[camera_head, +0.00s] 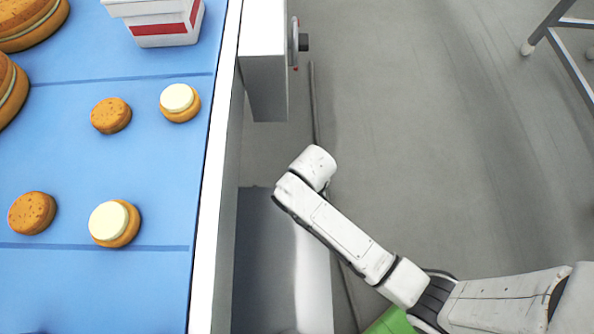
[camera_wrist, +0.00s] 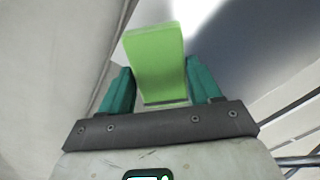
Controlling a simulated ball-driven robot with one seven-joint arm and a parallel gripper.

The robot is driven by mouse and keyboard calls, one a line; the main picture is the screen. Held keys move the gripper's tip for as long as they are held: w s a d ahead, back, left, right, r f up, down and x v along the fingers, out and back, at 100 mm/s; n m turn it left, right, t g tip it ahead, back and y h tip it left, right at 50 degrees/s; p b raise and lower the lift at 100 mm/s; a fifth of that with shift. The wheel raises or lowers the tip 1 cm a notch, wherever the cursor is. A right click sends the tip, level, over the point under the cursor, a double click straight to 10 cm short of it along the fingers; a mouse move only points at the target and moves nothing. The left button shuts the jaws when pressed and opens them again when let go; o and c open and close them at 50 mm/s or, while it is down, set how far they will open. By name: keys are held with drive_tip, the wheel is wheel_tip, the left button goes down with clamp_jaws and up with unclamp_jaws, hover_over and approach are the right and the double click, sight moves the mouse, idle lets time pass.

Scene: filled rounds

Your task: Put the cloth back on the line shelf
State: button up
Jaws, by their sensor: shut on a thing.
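My gripper (camera_wrist: 158,68) shows in the wrist view, with a teal finger on each side. It is shut on the cloth (camera_wrist: 155,45), a bright green folded piece that stands out beyond the fingertips. In the head view my gripper is hidden. A green patch shows at the bottom edge there, partly behind my arm; I cannot tell if it is the cloth. A low grey metal surface (camera_head: 262,265) beside the conveyor may be the line shelf. A shiny pale and grey surface also shows beyond the cloth in the wrist view; I cannot tell if they are apart.
The blue conveyor (camera_head: 150,180) on the left carries several round cakes, some cream-topped, and a white and red tub (camera_head: 165,30). Its white side rail (camera_head: 215,170) and a white box post (camera_head: 265,80) stand near my arm. Open grey floor lies right; a metal frame leg (camera_head: 545,25) stands top right.

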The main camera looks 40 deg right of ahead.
drive_tip(key=w+f+b, duration=0.1)
drive_tip(key=w+f, duration=0.3)
drive_tip(key=f, duration=0.1)
drive_tip(key=shift+w+a+f+b, duration=0.1)
drive_tip(key=shift+w+f+b, duration=0.1)
drive_tip(key=shift+b, duration=0.2)
drive_tip(key=shift+w+f+b, duration=0.15)
drive_tip(key=shift+f+b, duration=0.4)
drive_tip(key=shift+f, duration=1.25)
drive_tip(key=o, duration=0.9)
drive_tip(key=shift+f, duration=0.1)
drive_tip(key=shift+o, duration=0.2)
